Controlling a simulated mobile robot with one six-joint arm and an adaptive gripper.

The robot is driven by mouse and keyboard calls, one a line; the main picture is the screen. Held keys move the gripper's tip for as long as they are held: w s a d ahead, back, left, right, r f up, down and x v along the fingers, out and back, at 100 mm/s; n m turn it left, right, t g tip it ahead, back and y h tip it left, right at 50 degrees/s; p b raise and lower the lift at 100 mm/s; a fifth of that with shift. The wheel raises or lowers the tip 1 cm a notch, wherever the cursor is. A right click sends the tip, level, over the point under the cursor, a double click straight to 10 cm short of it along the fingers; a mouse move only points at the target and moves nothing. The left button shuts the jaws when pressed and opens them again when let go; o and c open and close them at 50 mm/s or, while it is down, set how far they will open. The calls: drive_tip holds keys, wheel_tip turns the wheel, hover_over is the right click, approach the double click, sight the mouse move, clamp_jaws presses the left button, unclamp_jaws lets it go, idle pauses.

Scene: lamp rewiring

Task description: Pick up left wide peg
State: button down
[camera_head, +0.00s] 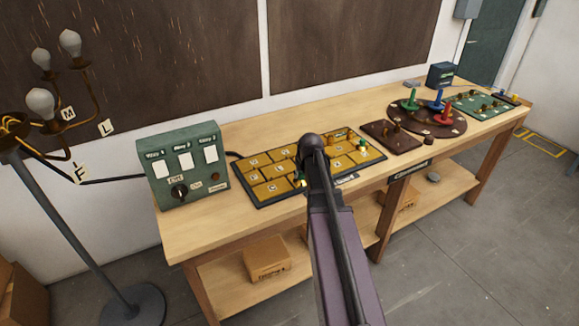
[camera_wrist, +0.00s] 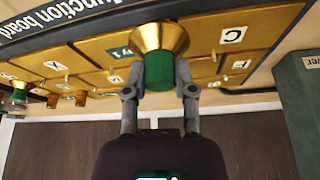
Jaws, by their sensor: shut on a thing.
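A wide peg with a green grip (camera_wrist: 159,72) and a flared brass part (camera_wrist: 160,38) is between the fingers of my gripper (camera_wrist: 160,92). The gripper is shut on the green part. The peg appears against the junction board (camera_wrist: 85,63); I cannot tell whether it touches the board or is clear of it. In the head view my arm hides most of the gripper; a small bit of green and brass (camera_head: 298,181) shows just left of it. A second green-topped peg (camera_head: 363,143) is at the right of the board; a similar one is at the wrist view's left edge (camera_wrist: 18,95).
The yellow-tiled junction board (camera_head: 262,179) lies on the wooden bench (camera_head: 245,223). A green switch box (camera_head: 184,166) stands to its left. A brown plate with pegs (camera_head: 391,137) and a round board with coloured pegs (camera_head: 425,119) are to its right. A bulb stand (camera_head: 75,230) is far left.

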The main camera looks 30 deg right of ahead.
drive_tip(key=s+d, duration=0.1)
drive_tip(key=s, duration=0.6)
drive_tip(key=shift+d+r, duration=0.15)
drive_tip(key=shift+r, duration=0.2)
